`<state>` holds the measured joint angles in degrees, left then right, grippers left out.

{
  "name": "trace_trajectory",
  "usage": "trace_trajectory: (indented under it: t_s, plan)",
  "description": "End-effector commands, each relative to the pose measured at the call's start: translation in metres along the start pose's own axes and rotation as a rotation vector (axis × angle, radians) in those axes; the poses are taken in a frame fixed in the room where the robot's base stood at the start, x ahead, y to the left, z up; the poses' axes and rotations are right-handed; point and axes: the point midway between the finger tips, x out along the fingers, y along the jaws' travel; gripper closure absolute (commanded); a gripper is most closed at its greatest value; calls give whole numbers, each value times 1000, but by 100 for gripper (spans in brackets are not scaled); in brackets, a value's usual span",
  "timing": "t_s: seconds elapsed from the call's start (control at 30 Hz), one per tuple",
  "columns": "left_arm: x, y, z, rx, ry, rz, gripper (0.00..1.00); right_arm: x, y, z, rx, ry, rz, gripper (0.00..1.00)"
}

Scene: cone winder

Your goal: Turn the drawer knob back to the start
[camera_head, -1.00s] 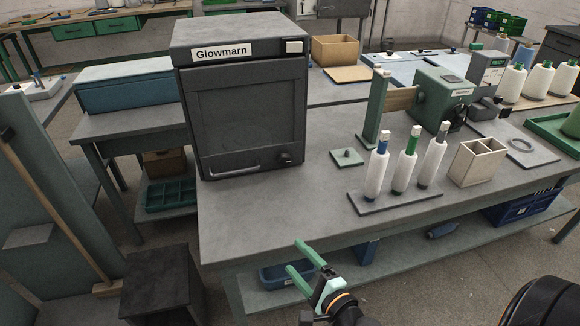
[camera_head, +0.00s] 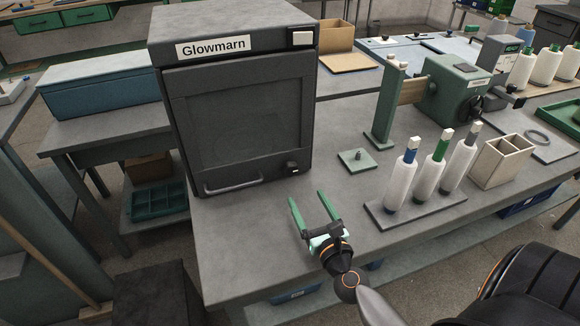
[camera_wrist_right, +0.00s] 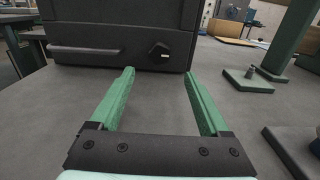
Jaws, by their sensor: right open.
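The dark grey Glowmarn cabinet (camera_head: 240,110) stands on the bench, with a handle (camera_head: 233,185) low on the left of its front. A small dark knob (camera_head: 292,168) with a light mark sits at the lower right of that front. The knob also shows in the right wrist view (camera_wrist_right: 160,50), above and between the fingers. My right gripper (camera_head: 308,200) is open and empty over the bench, in front of the cabinet. Its green fingers (camera_wrist_right: 155,85) point toward the knob and are apart from it. My left gripper is not in view.
A rack (camera_head: 375,214) with several white cones stands to the right of my gripper. A small green plate with a peg (camera_head: 357,160) lies behind it, near a green post (camera_head: 387,110). A two-compartment box (camera_head: 500,160) stands further right. The bench before the cabinet is clear.

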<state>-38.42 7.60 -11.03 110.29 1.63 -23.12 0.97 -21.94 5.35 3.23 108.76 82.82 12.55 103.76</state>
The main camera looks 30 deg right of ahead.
Motion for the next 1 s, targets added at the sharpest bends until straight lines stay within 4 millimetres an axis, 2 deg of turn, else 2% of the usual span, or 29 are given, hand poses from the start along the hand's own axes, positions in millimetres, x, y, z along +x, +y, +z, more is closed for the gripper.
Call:
trace_trajectory:
  t_s: [0.4,0.6,0.8,1.0]
  plan:
    - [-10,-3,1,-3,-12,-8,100,74,0,2,-2,-3,0,20]
    - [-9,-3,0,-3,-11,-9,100,101,0,1,-2,-1,1,20]
    - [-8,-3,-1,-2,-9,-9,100,113,0,0,-2,0,0,20]
    - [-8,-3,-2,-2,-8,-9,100,114,0,0,-2,0,0,20]
